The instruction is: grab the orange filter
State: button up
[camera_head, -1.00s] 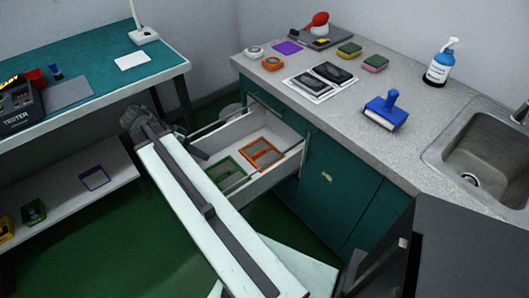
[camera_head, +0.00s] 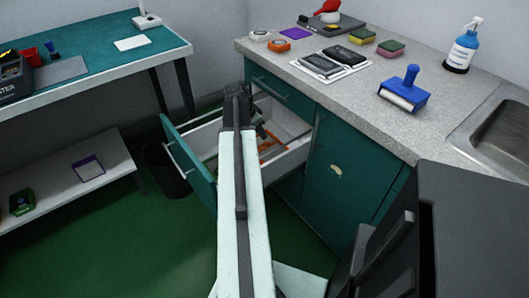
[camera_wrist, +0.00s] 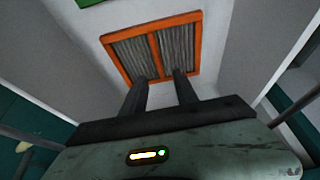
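The orange filter (camera_wrist: 130,53) is a rectangular orange frame with grey pleated panels. It lies in the open drawer (camera_head: 191,163), on the pale drawer floor. In the head view the filter (camera_head: 271,148) is partly hidden by my arm and gripper. My gripper (camera_wrist: 160,77) reaches into the drawer. In the wrist view its two dark fingers are apart, with nothing held between them. Their tips overlap the near edge of the filter; I cannot tell whether they touch it.
A green piece (camera_wrist: 88,2) shows at the top edge of the wrist view. Pale drawer walls stand on both sides. The counter (camera_head: 350,105) with a blue roller (camera_head: 405,92) is to the right. A black bin (camera_head: 164,172) stands left of the drawer.

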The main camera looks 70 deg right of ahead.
aim_at(265, 141)
jog(key=shift+b+x, duration=1)
jog(key=shift+x, duration=0.1)
jog(key=shift+s+d+f+b, duration=0.1)
jog(key=shift+s+f+b, duration=0.1)
jog(key=shift+f+b, duration=0.15)
jog(key=shift+r, duration=0.1)
jog(key=b+x, duration=0.4)
jog(key=x, duration=0.1)
jog(key=shift+s+f+b, duration=0.1)
jog(key=shift+f+b, duration=0.1)
jog(key=shift+b, duration=0.2)
jog(key=shift+r, duration=0.2)
grip_shut()
